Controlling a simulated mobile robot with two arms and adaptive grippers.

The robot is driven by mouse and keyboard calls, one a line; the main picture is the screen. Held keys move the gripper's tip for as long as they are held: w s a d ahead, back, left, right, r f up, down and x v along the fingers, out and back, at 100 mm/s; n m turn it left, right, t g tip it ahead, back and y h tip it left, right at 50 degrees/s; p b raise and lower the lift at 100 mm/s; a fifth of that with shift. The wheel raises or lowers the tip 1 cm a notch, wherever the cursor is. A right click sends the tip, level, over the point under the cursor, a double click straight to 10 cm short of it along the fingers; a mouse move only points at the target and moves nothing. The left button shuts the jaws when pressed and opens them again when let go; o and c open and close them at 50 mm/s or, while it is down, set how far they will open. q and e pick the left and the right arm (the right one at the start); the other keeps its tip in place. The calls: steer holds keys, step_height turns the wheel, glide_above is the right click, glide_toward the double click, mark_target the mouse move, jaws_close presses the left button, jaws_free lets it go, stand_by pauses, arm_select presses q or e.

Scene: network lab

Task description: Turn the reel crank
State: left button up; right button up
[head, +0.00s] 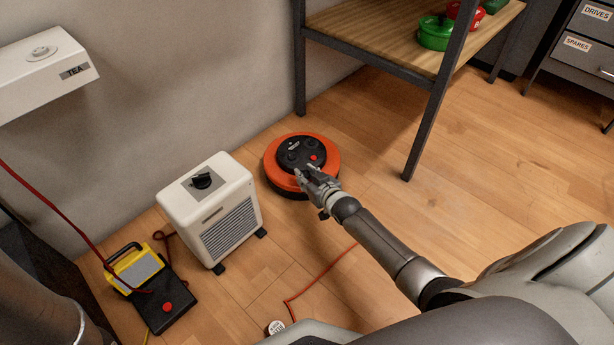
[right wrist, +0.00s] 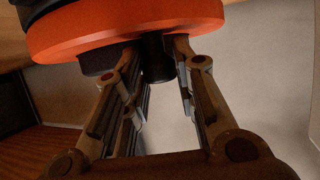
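The reel (head: 330,152) is a round orange and black drum lying on the wooden floor by the wall, with a red button on its black top. My right gripper (head: 308,178) is at the reel's near edge, over its top. In the right wrist view the orange reel rim (right wrist: 130,28) fills the top. A short black knob (right wrist: 156,62), perhaps the crank handle, stands between the fingertips of my right gripper (right wrist: 153,58). I cannot tell whether both pads press on it. The gripper hides the crank in the head view. My left gripper is not in view.
A cream heater (head: 210,208) stands left of the reel. A shelf leg (head: 437,115) is to the right, under a wooden shelf (head: 385,30). A yellow lamp (head: 135,268) and a black box (head: 165,303) lie lower left. A red cord (head: 318,280) crosses the floor.

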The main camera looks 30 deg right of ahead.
jaws_close()
steer(key=shift+w+a, duration=0.1)
steer(key=shift+a, duration=0.2)
